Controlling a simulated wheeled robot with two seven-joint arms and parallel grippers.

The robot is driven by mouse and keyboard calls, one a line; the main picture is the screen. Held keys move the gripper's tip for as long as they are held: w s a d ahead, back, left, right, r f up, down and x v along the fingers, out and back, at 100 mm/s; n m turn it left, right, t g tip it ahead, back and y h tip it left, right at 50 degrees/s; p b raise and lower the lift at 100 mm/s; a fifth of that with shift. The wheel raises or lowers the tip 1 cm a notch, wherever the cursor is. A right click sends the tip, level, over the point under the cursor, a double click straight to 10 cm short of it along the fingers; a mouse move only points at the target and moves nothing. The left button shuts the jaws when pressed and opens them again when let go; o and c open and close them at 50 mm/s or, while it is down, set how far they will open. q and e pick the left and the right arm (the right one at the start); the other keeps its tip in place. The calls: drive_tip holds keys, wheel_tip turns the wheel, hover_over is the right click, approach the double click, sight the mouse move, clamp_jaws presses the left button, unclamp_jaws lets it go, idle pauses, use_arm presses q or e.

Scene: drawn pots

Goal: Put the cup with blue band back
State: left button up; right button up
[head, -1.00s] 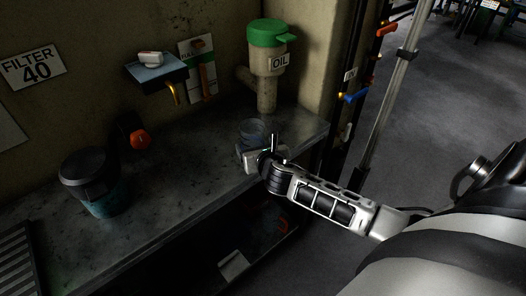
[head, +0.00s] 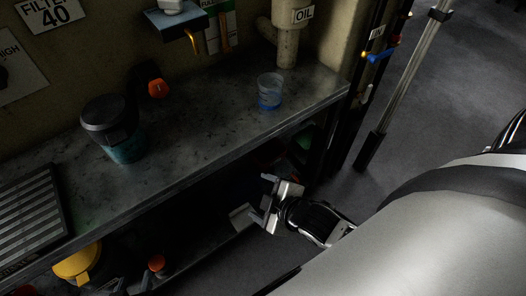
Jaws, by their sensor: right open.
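A small clear cup with a blue band (head: 269,92) stands upright on the grey bench top (head: 215,105), toward its right end and below the oil dispenser. My right gripper (head: 267,204) is open and empty, in front of and below the bench edge, well apart from the cup. My left gripper is not in view.
A dark-lidded container (head: 113,128) stands on the bench at left, beside a ribbed grate (head: 28,218). A lower shelf holds a yellow item (head: 78,264). A metal pole (head: 403,85) stands at right.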

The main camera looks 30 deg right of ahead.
drive_tip(key=s+m, duration=0.1)
drive_tip(key=m, duration=0.1)
drive_tip(key=s+a+m, duration=0.1)
drive_tip(key=m, duration=0.2)
drive_tip(key=s+a+m, duration=0.1)
drive_tip(key=m, duration=0.1)
drive_tip(key=shift+s+a+f+m+y, duration=0.1)
drive_tip(key=shift+s+f+m+y, duration=0.05)
drive_tip(key=shift+f+m+y, duration=0.2)
drive_tip(key=shift+r, duration=0.1)
idle(0.5)
